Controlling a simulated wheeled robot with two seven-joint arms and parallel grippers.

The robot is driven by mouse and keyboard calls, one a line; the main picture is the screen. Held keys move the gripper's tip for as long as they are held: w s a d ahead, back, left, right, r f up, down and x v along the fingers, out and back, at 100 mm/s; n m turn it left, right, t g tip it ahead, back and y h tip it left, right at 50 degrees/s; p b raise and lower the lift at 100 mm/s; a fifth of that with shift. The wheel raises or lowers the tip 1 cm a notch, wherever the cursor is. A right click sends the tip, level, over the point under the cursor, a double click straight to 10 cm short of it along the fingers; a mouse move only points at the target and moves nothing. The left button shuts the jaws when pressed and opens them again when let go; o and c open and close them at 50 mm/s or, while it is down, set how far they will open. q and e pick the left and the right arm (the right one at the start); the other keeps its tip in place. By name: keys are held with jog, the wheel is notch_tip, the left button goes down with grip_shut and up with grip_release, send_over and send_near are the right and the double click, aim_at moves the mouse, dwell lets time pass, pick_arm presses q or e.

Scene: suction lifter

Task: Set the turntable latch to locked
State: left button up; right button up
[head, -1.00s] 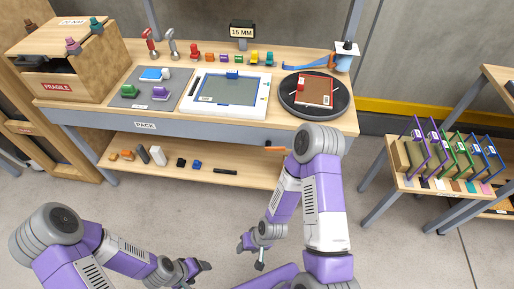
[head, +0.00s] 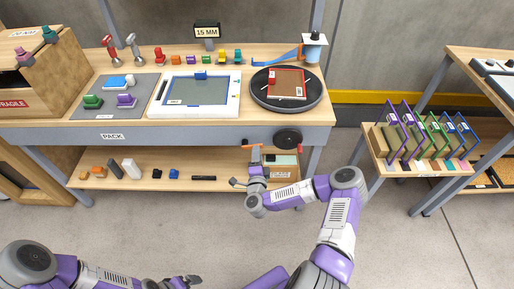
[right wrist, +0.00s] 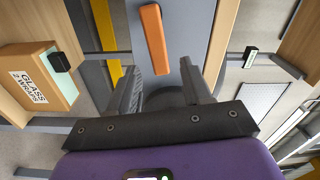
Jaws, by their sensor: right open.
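The turntable (head: 258,96) is a round black disc on the bench's right part, with a red-framed picture (head: 287,83) on it. An orange latch lever (head: 251,147) shows at the bench's front edge below it. In the right wrist view the orange lever (right wrist: 154,38) lies against the grey bench front, ahead of and between my fingers. My right gripper (head: 255,164) is open and empty; its fingers (right wrist: 160,90) are apart and do not visibly touch the lever. My left gripper (head: 184,282) is at the bottom edge, partly cut off, and its opening is unclear.
A black round knob (head: 288,136) sits on the bench front, right of the lever. A glass wraps box (right wrist: 40,85) stands on the lower shelf near my right gripper. A rack of coloured frames (head: 425,135) stands right. The floor between is clear.

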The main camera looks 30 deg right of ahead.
jog(key=b+x, duration=0.1)
jog(key=x, duration=0.4)
jog(key=shift+w, duration=0.15)
grip_shut()
